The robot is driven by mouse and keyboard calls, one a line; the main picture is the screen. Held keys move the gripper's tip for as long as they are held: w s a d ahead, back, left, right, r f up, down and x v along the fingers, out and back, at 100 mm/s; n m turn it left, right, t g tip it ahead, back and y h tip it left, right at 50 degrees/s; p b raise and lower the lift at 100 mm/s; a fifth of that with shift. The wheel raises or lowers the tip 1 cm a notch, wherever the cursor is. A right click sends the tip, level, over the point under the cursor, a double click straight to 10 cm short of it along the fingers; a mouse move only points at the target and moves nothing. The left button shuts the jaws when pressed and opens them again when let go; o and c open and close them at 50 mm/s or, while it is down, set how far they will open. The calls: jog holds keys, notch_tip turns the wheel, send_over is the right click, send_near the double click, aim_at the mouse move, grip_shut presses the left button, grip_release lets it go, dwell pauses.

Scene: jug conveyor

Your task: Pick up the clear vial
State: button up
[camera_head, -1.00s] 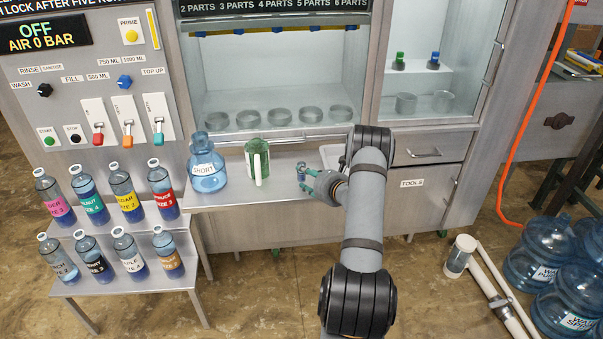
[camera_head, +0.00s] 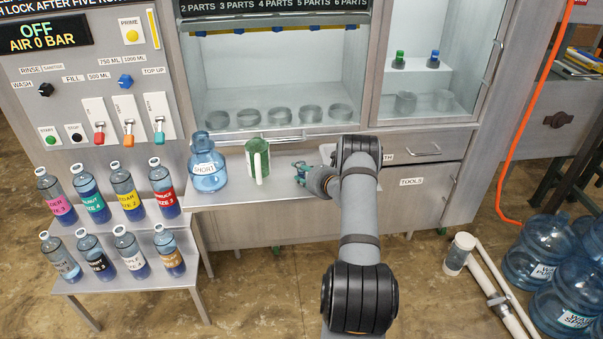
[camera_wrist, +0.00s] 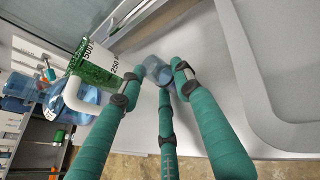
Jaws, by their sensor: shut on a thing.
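The clear vial (camera_wrist: 153,66) is a small, see-through bluish cylinder between my green fingertips in the wrist view. My gripper (camera_wrist: 160,80) is shut on it, with fingers around its sides; their tips cover part of it. In the head view, my gripper (camera_head: 301,173) is over the steel counter, right of the green measuring jug. The vial is too small and covered to make out clearly there. I cannot tell whether the vial touches the counter.
The green measuring jug (camera_head: 257,160) with a white handle stands close left of my gripper; the blue jug marked SHORT (camera_head: 207,168) is farther left. A pale tray (camera_wrist: 238,70) lies close on the right. Labelled bottles (camera_head: 128,195) stand on steps at the left.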

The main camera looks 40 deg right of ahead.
jog(key=c, duration=0.3)
jog(key=shift+c, duration=0.5)
jog(key=shift+r, duration=0.15)
